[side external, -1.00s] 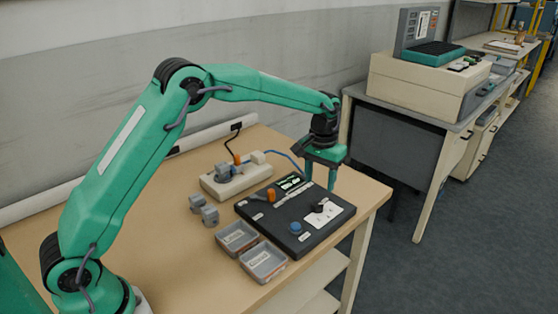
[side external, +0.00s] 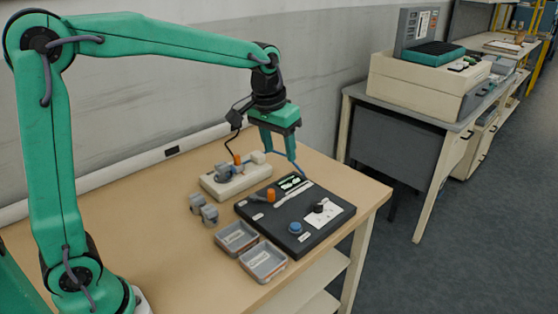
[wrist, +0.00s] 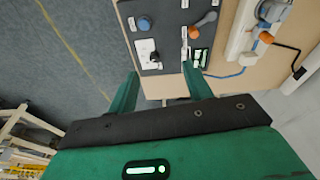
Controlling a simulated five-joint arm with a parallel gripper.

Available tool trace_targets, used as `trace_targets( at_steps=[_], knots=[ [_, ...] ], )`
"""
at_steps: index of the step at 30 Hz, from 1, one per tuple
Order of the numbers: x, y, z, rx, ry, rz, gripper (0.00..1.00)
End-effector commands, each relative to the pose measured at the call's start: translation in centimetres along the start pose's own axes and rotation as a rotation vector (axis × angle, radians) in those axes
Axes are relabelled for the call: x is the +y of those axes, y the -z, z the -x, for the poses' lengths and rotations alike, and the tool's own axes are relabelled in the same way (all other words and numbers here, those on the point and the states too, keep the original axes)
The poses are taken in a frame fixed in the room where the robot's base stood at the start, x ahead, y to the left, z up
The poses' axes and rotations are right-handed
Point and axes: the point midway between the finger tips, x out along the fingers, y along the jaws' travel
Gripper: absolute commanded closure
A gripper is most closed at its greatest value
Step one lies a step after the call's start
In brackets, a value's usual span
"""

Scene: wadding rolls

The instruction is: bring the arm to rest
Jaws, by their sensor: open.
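My green arm (side external: 160,38) is bent up high over the wooden table. My gripper (side external: 281,152) points down in the air above the back of the table, beyond the dark control panel (side external: 280,222). In the wrist view my gripper (wrist: 162,84) has its two green fingers spread apart with nothing between them. The panel's blue button (side external: 295,228), orange knob (side external: 271,194) and black knob (side external: 318,207) are all clear of it.
A cream socket block (side external: 236,181) with plugs stands behind the panel. The wall is close behind. A cream machine (side external: 425,90) stands on another bench at right.

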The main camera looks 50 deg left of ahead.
Motion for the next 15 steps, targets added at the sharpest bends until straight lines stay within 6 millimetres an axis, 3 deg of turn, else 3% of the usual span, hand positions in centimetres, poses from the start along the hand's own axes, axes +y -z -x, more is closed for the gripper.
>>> trace_targets(
  at_steps=[6,15],
  knots=[
    [-1.1,-3.7,2.9,0.057,-0.006,-0.019,0.50],
    [-2.4,-9.1,5.2,0.130,-0.010,-0.047,0.50]
  ],
)
